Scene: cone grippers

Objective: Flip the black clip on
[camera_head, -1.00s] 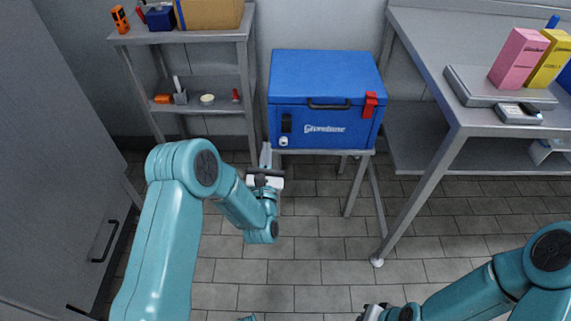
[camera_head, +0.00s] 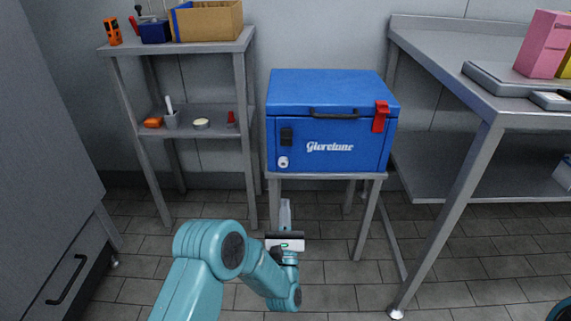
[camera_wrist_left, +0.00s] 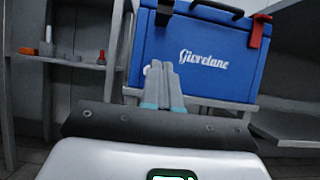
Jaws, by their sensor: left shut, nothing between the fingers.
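A blue box (camera_head: 322,150) with a dark handle stands on a metal stand. Its black clip (camera_head: 286,136) is on the front at the left, lying below the lid seam. The clip also shows near the top in the left wrist view (camera_wrist_left: 164,12). A red clip (camera_head: 381,116) at the front right spans the lid seam. My left gripper (camera_head: 285,203) is shut and empty, pointing up toward the box from in front and below the clip, apart from it. Its closed fingers show in the left wrist view (camera_wrist_left: 170,75), overlapping the box's lower left front.
A white round knob (camera_head: 283,162) sits below the black clip. A shelf unit (camera_head: 247,120) with small items stands left of the box. A metal table (camera_head: 440,70) with a pink box (camera_head: 545,45) stands at the right. The floor before the box is mostly clear.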

